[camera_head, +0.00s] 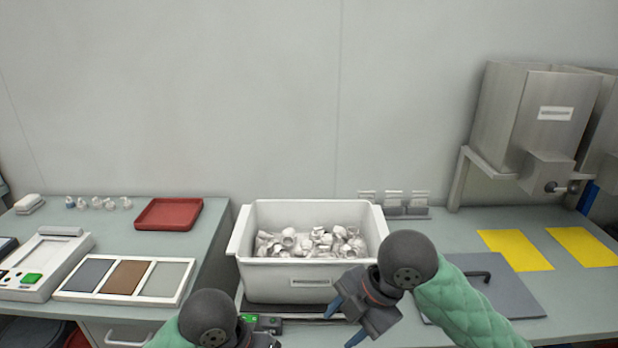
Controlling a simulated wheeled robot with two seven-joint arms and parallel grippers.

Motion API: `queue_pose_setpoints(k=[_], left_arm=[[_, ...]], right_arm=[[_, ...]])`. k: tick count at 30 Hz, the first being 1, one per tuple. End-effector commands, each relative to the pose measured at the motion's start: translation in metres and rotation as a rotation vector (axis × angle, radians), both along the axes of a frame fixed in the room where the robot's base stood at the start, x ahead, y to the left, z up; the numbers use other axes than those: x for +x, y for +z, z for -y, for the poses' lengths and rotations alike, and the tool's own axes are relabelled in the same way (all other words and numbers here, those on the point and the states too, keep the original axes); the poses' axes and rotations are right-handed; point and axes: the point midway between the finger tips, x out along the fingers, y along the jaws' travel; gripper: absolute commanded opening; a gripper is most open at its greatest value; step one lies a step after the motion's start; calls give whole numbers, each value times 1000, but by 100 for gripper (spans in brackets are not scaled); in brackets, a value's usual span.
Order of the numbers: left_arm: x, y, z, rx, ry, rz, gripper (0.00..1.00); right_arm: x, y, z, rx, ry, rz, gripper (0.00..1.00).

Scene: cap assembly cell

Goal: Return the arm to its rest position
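My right arm comes in from the lower right in a green sleeve with a dark round wrist. My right gripper (344,322) is in front of the white bin, at its lower right. Its two blue fingertips are apart with nothing between them, so it is open and empty. My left arm shows only at the bottom edge, with a green sleeve and a dark round wrist. A dark part of my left gripper (246,337) shows beside that wrist; its fingers are cut off by the frame.
A white bin (262,281) full of white caps stands in the middle. On the left table are a red tray (169,213), a three-panel tray (126,296) and several small caps (97,203). On the right are a grey board (497,291), yellow sheets (515,250) and a metal hopper (528,115).

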Motion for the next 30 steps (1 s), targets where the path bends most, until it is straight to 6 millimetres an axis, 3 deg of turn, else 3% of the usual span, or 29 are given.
queue_pose_setpoints(k=[15,30], left_arm=[[-18,-49,11,-54,14,73,48],[-54,-105,-5,6,57,112,48]], right_arm=[[-14,-76,-19,179,-552,-201,48],[-55,-161,2,238,-1149,-405,48]])
